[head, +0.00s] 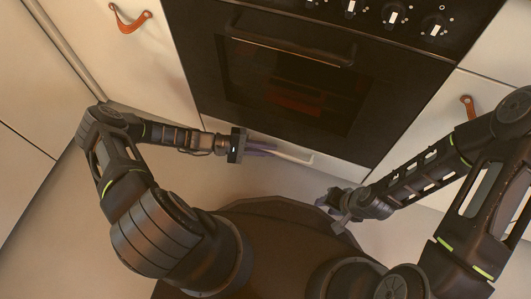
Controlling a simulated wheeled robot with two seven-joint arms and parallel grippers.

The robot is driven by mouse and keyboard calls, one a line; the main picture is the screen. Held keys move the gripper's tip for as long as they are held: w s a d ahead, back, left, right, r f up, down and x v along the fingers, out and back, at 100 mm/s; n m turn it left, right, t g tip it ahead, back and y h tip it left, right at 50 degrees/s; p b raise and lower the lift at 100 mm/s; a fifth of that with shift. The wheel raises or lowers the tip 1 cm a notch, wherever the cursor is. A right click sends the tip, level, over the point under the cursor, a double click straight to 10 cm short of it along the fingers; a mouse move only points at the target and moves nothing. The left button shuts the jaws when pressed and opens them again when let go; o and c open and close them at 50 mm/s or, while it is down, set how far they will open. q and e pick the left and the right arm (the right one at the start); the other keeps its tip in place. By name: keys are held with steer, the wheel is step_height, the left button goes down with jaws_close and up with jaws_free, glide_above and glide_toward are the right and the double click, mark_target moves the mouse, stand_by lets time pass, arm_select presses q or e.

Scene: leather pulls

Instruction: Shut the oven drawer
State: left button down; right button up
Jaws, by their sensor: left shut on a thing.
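The oven drawer (318,162) shows as a pale strip low down, under the dark oven door. My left gripper (268,151) is at the left part of the drawer's top edge, its fingers pointing right. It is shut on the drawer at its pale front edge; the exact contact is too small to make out. How far the drawer stands out is hard to tell from above. My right gripper (330,204) is below and to the right of the drawer, apart from it. Its fingers are small and dark, so whether they are open is unclear.
The oven (290,85) has a dark door with a bar handle (290,42) and several knobs above. Pale cabinets stand on both sides, with leather pulls at the left (129,18) and right (468,106). Bare floor shows at the lower left.

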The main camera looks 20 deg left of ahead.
arm_select(q)
steer(key=shift+w+a, duration=0.1)
steer(key=shift+w, duration=0.2)
steer(key=c, duration=1.7)
jaws_free()
steer(key=shift+c, duration=0.2)
steer(key=shift+r, duration=0.1)
steer(key=p+v, duration=0.1)
steer(key=v, duration=0.6)
steer(key=shift+s+a+p, duration=0.2)
steer(key=shift+a+p, duration=0.1)
steer(key=shift+a, duration=0.05)
